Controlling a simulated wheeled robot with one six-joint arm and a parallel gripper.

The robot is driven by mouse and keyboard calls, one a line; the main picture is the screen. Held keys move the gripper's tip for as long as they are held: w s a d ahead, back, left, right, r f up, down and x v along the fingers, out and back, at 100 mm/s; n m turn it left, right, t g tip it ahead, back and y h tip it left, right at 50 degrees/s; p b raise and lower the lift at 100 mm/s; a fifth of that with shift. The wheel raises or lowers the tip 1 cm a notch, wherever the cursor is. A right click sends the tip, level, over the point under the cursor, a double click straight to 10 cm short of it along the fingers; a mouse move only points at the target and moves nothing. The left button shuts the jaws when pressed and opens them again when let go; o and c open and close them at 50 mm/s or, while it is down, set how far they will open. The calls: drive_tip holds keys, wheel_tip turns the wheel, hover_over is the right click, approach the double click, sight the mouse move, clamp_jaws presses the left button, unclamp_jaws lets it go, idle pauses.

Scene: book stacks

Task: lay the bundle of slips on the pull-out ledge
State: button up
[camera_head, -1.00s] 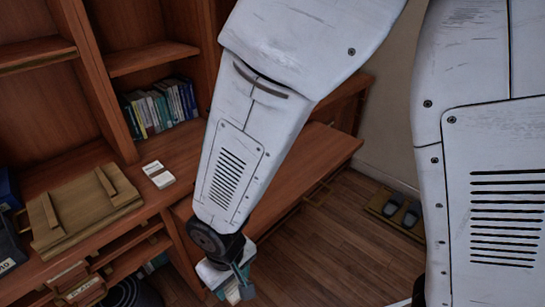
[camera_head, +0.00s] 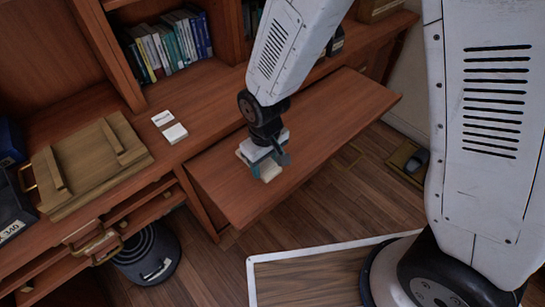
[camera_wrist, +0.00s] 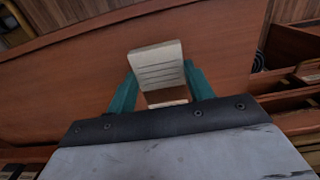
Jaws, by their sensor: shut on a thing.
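The bundle of slips (camera_wrist: 157,64), a cream block with fine lines across it, is between the two teal fingers of my gripper (camera_wrist: 160,76) in the wrist view. My gripper (camera_head: 266,160) is shut on it. In the head view a pale part of the bundle (camera_head: 269,173) shows below the fingers. The pull-out ledge (camera_head: 335,118) is a brown wooden board extending from the desk. My gripper is over its left part. The ledge also fills much of the wrist view (camera_wrist: 60,92). Whether the bundle touches the ledge I cannot tell.
Two white card stacks (camera_head: 170,126) lie on the desk left of the ledge, near a wooden board with two battens (camera_head: 90,165). Books (camera_head: 168,45) stand on the shelf behind. A dark bin (camera_head: 148,255) stands below. Most of the ledge is bare.

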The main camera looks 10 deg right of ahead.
sight(272, 160)
drive_tip(key=w+d, duration=0.2)
drive_tip(key=w, duration=0.1)
drive_tip(key=shift+f, duration=0.2)
drive_tip(key=shift+w+f, duration=0.1)
drive_tip(key=shift+f, duration=1.65)
drive_tip(key=shift+f, duration=0.1)
drive_tip(key=o, duration=1)
